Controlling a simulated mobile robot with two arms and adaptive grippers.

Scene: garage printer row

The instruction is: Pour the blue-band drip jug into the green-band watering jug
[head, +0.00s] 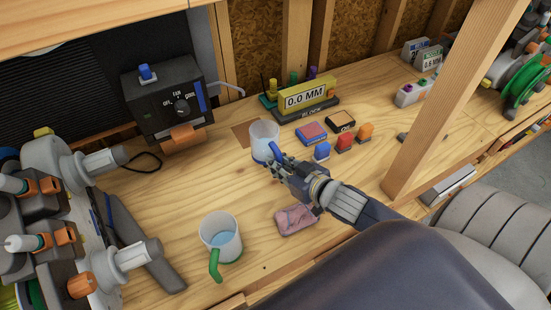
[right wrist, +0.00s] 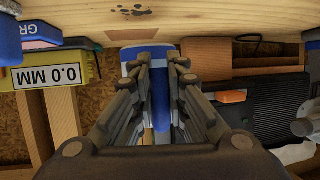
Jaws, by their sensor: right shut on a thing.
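The blue-band drip jug (head: 264,135) is a pale cup with a blue handle, upright near the middle of the bench. My right gripper (head: 279,163) is shut on its blue handle, which also shows between the fingers in the right wrist view (right wrist: 160,112). I cannot tell whether the jug's base touches the bench, and its contents are not clear. The green-band watering jug (head: 220,240) stands upright nearer the front edge, to the left of my right arm. Its green handle points to the front and bluish water shows inside. My left gripper is not in view.
A pink cloth (head: 296,220) lies beside my right forearm. Blue, red and orange blocks (head: 344,142) and a "0.0 MM" block display (head: 306,97) are to the right. A black control box (head: 165,102) stands at the back left. A wooden post (head: 440,105) rises at right.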

